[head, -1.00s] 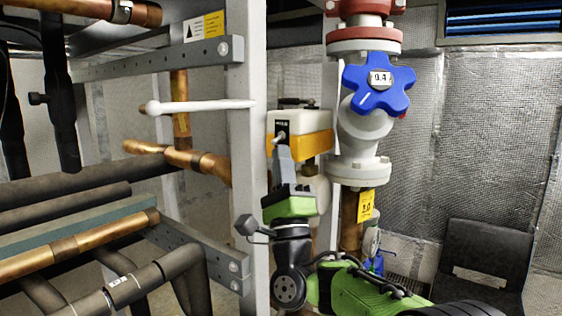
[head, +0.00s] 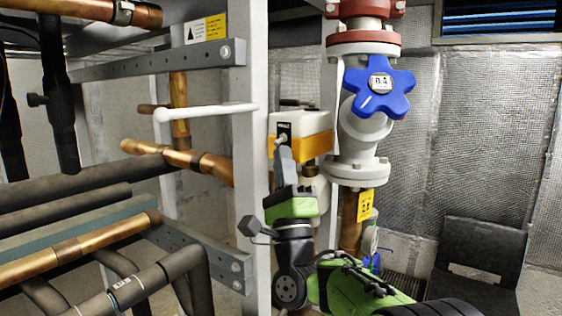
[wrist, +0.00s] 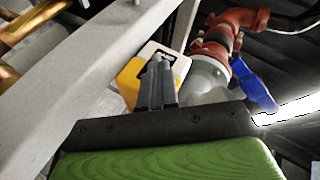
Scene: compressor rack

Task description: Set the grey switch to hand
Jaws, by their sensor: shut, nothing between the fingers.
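The grey switch (head: 280,140) is a small knob on the black label plate of a cream and orange box (head: 318,122), beside the grey upright. My gripper (head: 286,156) points up with its fingers shut and empty, its tips at or just below the switch. Whether they touch it I cannot tell. In the wrist view the shut fingers (wrist: 158,78) stand in front of the box (wrist: 128,82), and the switch (wrist: 164,56) shows just past their tips. The label's lettering is too small to read for the switch position.
A blue star-shaped handwheel (head: 378,88) on a white valve is right of the box. A grey steel upright (head: 246,190) stands close on the left, with a white rod and copper pipes beyond. A dark chair (head: 480,260) is at the lower right.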

